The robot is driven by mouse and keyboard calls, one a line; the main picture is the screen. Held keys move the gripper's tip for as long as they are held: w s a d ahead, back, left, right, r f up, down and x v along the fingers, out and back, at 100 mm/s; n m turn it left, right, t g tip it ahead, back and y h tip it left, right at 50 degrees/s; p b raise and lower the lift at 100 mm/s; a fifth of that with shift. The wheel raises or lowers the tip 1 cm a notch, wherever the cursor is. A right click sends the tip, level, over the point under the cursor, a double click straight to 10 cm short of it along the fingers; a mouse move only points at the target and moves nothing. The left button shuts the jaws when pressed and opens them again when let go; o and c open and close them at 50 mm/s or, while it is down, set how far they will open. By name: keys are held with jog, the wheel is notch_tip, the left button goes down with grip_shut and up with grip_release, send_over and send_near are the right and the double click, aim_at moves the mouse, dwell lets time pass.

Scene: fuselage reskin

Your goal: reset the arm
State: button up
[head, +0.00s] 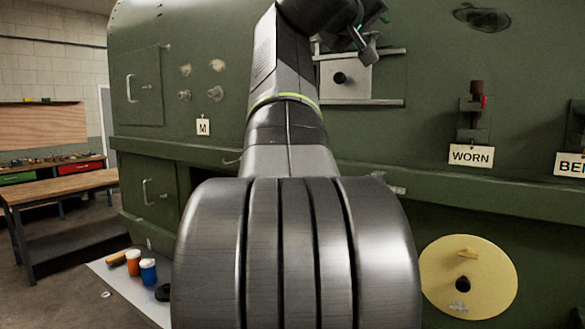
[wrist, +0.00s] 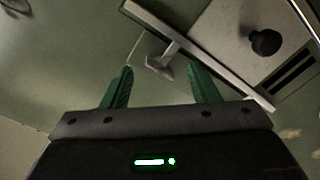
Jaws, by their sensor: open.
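My arm (head: 285,120) rises through the middle of the head view and bends over at the top, in front of the green fuselage (head: 230,50). My gripper (wrist: 160,66) shows in the wrist view with its two green fingers apart. A small grey tab on a rail (wrist: 168,52) appears between and beyond the fingertips; I cannot tell whether they touch it. Beside it is a pale panel with a black knob (wrist: 265,42), which also shows in the head view (head: 340,78).
Tags reading M (head: 203,127) and WORN (head: 471,155) hang on the fuselage, with a clamp-like fitting (head: 475,110) above WORN. A yellow disc (head: 468,277) is at lower right. A white board with orange and blue pots (head: 148,271) and a wooden bench (head: 65,187) are at left.

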jog(key=n, duration=0.2)
jog(key=shift+n+p, duration=0.3)
jog(key=shift+s+a+f, duration=0.1)
jog(key=shift+s+a, duration=0.15)
jog(key=shift+s, duration=0.05)
jog(key=shift+b+v, duration=0.45)
jog(key=shift+v, duration=0.4)
